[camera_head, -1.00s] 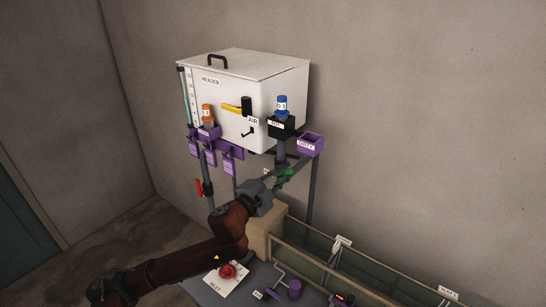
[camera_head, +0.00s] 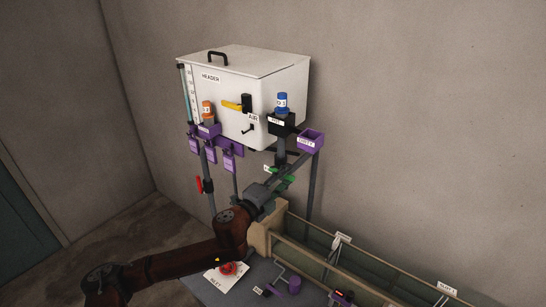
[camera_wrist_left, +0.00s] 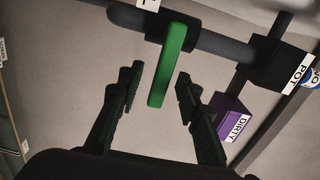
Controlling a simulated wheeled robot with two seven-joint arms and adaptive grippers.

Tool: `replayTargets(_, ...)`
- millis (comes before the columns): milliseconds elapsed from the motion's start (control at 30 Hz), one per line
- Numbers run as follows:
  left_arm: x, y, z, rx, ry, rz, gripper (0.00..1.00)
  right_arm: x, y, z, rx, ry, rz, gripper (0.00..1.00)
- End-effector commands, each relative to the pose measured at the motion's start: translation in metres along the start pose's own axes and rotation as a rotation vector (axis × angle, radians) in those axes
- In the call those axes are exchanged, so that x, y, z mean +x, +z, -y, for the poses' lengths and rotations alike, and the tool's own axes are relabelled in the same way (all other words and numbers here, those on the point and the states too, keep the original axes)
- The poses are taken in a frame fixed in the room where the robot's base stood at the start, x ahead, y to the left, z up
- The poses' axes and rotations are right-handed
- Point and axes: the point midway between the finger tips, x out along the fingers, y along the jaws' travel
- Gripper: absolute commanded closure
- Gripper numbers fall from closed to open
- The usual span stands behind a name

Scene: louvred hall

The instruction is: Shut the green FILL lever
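The green FILL lever (camera_wrist_left: 174,65) shows large in the left wrist view. It hangs from a dark grey pipe fitting, and its free end reaches into the gap between my fingers. In the head view, small green parts show under the header tank at my gripper, where lever and fingers are hard to separate. My left gripper (camera_wrist_left: 157,82) is open, with one dark finger on each side of the lever and a visible gap on both sides. It also shows in the head view (camera_head: 278,175). My right gripper is not in view.
The black POT holder (camera_head: 281,126) with a blue-capped bottle (camera_head: 282,103) and the purple DIRTY box (camera_head: 311,141) are close by. A red lever (camera_head: 199,185) is at left; a trough (camera_head: 370,262) lies below.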

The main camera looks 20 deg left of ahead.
Motion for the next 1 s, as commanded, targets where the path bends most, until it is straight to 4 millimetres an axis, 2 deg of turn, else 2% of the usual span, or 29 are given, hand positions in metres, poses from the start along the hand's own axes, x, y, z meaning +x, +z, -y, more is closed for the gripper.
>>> replayTargets(167, -0.004, 0.000, 0.000, -0.001, 0.000, 0.000, 0.68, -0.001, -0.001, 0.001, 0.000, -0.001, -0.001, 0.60)
replayTargets(700, -0.063, 0.000, 0.000, -0.002, 0.002, 0.001, 0.68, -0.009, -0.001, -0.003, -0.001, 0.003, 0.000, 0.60)
replayTargets(1000, -0.070, 0.000, 0.000, -0.001, 0.000, 0.000, 0.68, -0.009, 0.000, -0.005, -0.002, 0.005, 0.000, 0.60)
